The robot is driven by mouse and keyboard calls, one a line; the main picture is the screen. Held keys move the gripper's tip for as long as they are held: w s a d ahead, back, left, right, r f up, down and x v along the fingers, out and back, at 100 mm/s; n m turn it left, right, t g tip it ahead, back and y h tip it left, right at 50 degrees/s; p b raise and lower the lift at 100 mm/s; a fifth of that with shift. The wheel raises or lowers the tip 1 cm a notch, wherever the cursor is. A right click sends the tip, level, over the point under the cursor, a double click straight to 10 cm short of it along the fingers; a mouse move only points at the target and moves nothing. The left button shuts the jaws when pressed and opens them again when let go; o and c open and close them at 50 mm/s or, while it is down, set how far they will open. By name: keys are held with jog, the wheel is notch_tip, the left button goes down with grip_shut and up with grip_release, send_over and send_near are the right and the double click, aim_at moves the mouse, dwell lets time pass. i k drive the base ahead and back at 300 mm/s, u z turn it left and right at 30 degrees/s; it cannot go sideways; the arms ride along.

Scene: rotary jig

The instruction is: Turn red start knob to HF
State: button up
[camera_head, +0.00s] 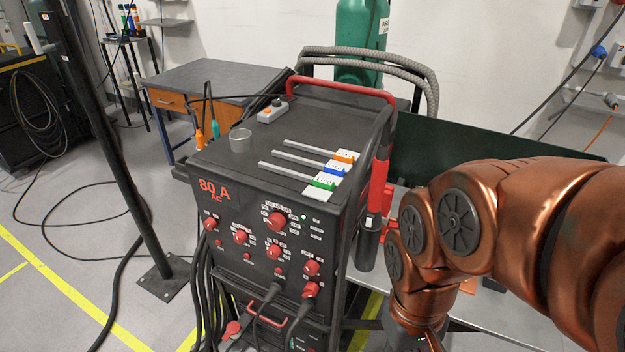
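A black welding machine (262,193) marked "80 A AC" stands upright in the middle. Its front panel has several red knobs: a large one at upper centre (277,221), one at left (210,223), one at centre left (240,237), one at centre (275,252), and one at lower right (312,267). The labels are too small to read, so I cannot tell which is the start knob or where HF is. My copper arm comes in from the right and bends down beside the machine. My gripper is below the picture's lower edge.
Cables plug into the panel's lower part and hang in front. A red-handled torch (377,190) hangs at the right side. A black post (110,140) stands at left.

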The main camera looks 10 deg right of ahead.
aim_at(311, 268)
jog(key=u, duration=1.25)
jog(key=k, duration=0.45)
jog(key=u, duration=0.55)
